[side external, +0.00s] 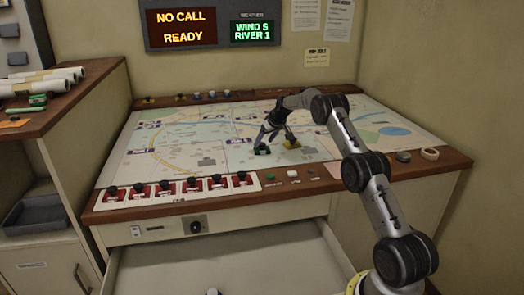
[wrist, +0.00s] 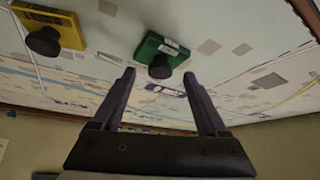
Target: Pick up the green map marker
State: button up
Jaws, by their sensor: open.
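The green map marker (side external: 261,150) stands on the map in the side view, a small block that looks dark there. In the wrist view the green marker (wrist: 170,47) shows as a square green base with a black round knob and a small label. My gripper (side external: 272,138) is low over the map, right at the marker. In the wrist view my gripper (wrist: 159,75) is open, its two fingers apart, with the knob lying between the fingertip lines. Nothing is held. Whether a finger touches the marker cannot be told.
A yellow marker (side external: 292,143) with a black knob stands just right of the green one; it also shows in the wrist view (wrist: 68,30). A row of red switches (side external: 166,190) lines the console's front edge. An open drawer (side external: 235,262) is below. Much of the map (side external: 400,118) is clear.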

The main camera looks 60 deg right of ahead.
jog(key=shift+x, duration=1.05)
jog(key=shift+c, duration=0.3)
grip_shut()
